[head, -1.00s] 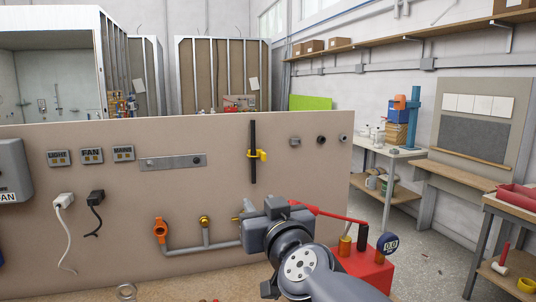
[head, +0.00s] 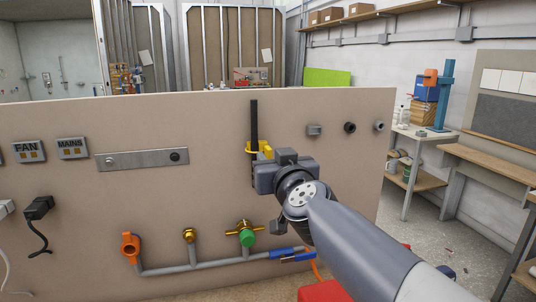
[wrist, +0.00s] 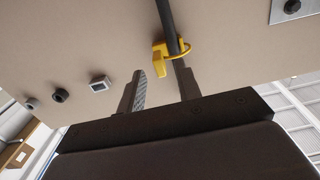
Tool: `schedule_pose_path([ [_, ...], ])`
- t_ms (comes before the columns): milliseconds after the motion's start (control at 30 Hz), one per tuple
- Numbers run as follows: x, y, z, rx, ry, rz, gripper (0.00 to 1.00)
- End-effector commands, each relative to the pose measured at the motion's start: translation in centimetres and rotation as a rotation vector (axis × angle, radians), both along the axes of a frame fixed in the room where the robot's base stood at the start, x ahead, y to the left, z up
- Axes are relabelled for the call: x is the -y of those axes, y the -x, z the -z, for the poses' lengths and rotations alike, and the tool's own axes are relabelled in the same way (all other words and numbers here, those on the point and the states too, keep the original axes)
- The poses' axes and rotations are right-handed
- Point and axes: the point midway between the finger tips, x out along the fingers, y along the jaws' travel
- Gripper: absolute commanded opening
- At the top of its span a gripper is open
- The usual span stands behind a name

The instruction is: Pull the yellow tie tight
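The yellow tie (head: 262,148) loops around a black vertical bar (head: 254,120) on the beige panel. In the wrist view the tie (wrist: 165,54) shows as a ring around the bar (wrist: 168,25), with a yellow block and tail on its left side. My gripper (wrist: 160,88) is open, with its two fingers apart just short of the tie. The tie's tail end points toward the gap between the fingers, and I see no contact. In the head view my gripper's body hides the fingertips and the lower bar.
The beige panel (head: 70,190) carries a metal plate (head: 142,159), switches and small fittings. Below are pipes with an orange valve (head: 131,245) and a green-handled valve (head: 246,236). A red box (head: 322,291) stands low in front. A workbench (head: 425,137) is at the right.

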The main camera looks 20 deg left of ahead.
Motion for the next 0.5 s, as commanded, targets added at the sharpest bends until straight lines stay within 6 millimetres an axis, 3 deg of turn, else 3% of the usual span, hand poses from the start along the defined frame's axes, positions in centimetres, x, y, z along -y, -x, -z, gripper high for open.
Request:
schedule_pose_path([
  [200,-1.6,-2.6,0.0,0.0,0.0,0.001,0.33],
  [500,-2.2,-3.7,-0.1,0.001,-0.001,0.001,0.33],
])
